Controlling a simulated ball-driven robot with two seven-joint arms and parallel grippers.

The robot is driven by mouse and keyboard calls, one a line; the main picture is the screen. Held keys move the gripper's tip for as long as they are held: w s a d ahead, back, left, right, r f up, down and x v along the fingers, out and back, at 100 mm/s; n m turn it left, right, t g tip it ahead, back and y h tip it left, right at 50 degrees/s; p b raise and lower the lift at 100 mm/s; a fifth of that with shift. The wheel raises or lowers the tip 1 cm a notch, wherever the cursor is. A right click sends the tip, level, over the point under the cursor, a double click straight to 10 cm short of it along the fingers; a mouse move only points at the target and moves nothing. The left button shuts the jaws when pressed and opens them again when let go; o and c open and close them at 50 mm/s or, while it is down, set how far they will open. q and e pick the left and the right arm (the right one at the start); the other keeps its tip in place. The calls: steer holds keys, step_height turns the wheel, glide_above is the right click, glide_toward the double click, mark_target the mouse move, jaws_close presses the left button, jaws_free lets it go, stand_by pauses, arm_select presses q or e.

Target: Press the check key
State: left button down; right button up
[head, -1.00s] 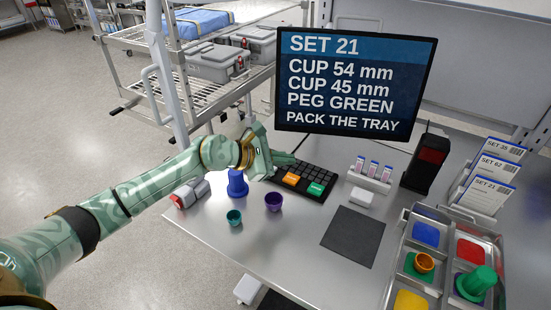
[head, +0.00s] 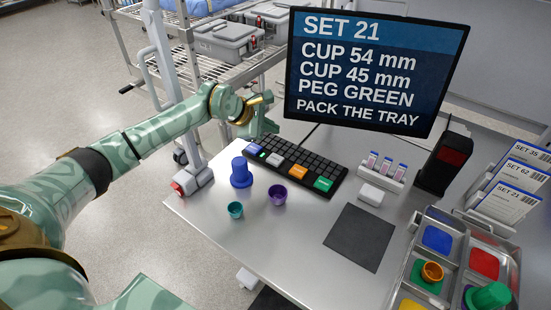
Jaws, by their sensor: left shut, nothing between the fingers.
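The black keyboard (head: 318,165) lies on the steel table below the monitor. Along its front edge are a blue key (head: 254,149), a white key (head: 275,159), an orange key (head: 298,171) and a green key (head: 323,184); their labels are too small to read, so I cannot tell which is the check key. My left gripper (head: 268,127) is shut and empty, above and behind the keyboard's left end, apart from the keys as far as I can see. The monitor (head: 372,70) reads SET 21, CUP 54 mm, CUP 45 mm, PEG GREEN, PACK THE TRAY. My right gripper is out of view.
A blue peg-like piece (head: 241,173), a teal cup (head: 235,210) and a purple cup (head: 277,195) stand in front of the keyboard. A dark mat (head: 359,236) lies right of them. The metal tray (head: 408,268) at right holds an orange cup and a green peg.

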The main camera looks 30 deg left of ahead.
mark_target(271, 160)
arm_select(q)
steer(key=shift+f+b, duration=2.7)
steer(key=shift+f, duration=1.55)
steer(key=shift+s+f, duration=0.1)
steer(key=shift+f, duration=0.25)
steer(key=shift+f+b, duration=0.5)
steer(key=shift+b, duration=0.05)
steer(key=shift+r+p, duration=0.65)
steer(key=shift+r, duration=0.25)
